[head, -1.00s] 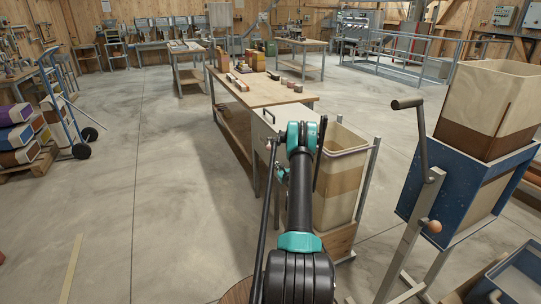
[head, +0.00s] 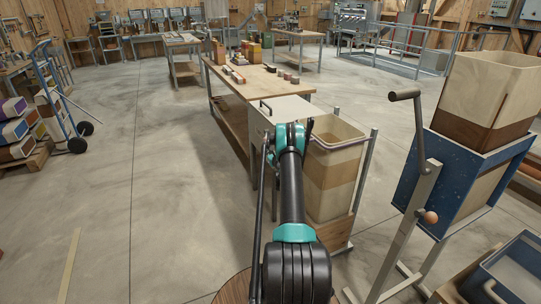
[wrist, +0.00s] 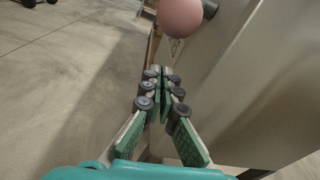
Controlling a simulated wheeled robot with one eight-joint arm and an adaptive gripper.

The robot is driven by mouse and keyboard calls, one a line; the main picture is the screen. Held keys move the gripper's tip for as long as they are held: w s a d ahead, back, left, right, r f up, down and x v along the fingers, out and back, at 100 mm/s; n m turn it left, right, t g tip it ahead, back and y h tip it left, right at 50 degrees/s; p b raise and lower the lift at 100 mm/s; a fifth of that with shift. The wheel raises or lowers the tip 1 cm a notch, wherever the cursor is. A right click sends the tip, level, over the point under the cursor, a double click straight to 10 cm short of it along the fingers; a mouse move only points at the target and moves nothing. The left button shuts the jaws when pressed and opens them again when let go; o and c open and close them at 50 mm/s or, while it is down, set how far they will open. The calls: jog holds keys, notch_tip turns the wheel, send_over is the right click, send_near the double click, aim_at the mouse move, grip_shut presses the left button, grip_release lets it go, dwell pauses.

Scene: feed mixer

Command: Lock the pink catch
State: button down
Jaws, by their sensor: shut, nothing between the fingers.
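The pink catch shows as a round pink ball knob (wrist: 181,14) at the top of the wrist view, close to a grey metal panel (wrist: 235,70). My gripper (wrist: 160,72) is shut and empty. Its fingertips are just below the knob in that picture; I cannot tell whether they touch it. The catch's base and its position are out of sight. In the head view my arm hides the catch and most of the gripper, beside the pale panel (head: 287,107) at the table's near end.
A tall bin (head: 333,180) stands right of my arm in a metal frame. A crank handle (head: 405,96) on a post and a blue hopper (head: 455,170) are further right. The wooden table (head: 255,80) lies beyond. Open floor (head: 170,200) is at left.

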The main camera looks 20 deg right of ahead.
aim_at(266, 137)
jog(key=shift+s+a+r, duration=0.1)
jog(key=shift+s+r, duration=0.1)
jog(key=shift+r, duration=0.4)
jog(key=shift+s+a+r, duration=0.1)
jog(key=shift+s+r, duration=0.1)
jog(key=shift+r, duration=0.4)
jog(key=shift+s+a+r, duration=0.1)
jog(key=shift+s+r, duration=0.1)
jog(key=shift+r, duration=0.4)
